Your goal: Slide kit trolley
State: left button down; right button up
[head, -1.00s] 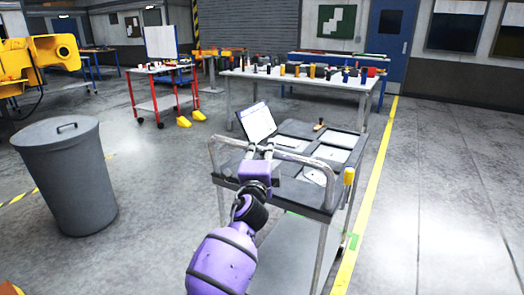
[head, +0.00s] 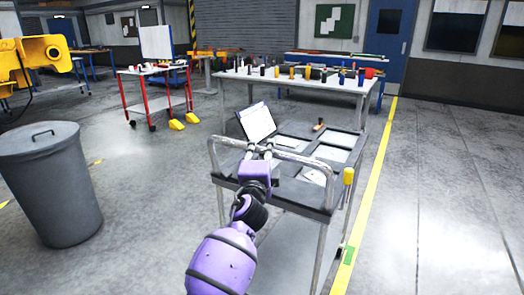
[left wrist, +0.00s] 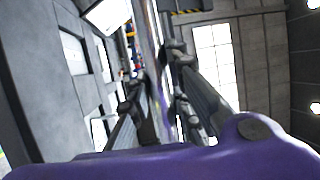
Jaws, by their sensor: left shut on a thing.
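The kit trolley (head: 300,208) stands in front of me in the head view, a grey cart with a recessed top, a pale rail handle (head: 299,157) along its near side and a yellow piece at its right corner. A white-faced panel (head: 257,122) stands tilted on its top, with a small dark-and-tan item near the far edge. My left gripper (head: 260,151) is shut on the handle left of its middle. In the left wrist view its fingers (left wrist: 160,100) close around the bar. My right gripper is in neither view.
A grey lidded bin (head: 50,185) stands to the left. A long table (head: 300,82) with several small parts lies beyond the trolley, and a red-legged cart (head: 155,108) is behind left. A yellow floor line (head: 372,190) runs along the trolley's right side; the floor right of it is clear.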

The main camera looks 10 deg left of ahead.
pick_arm(q)
jog(key=c, duration=1.6)
grip_release()
jog(key=shift+d, duration=0.1)
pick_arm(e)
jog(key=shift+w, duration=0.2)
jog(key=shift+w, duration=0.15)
pick_arm(q)
jog(key=s, duration=0.4)
jog(key=s+f, duration=0.1)
jog(key=s, duration=0.3)
jog(key=s+f, duration=0.1)
jog(key=s, duration=0.3)
jog(key=shift+d, duration=0.25)
jog(key=shift+w, duration=0.1)
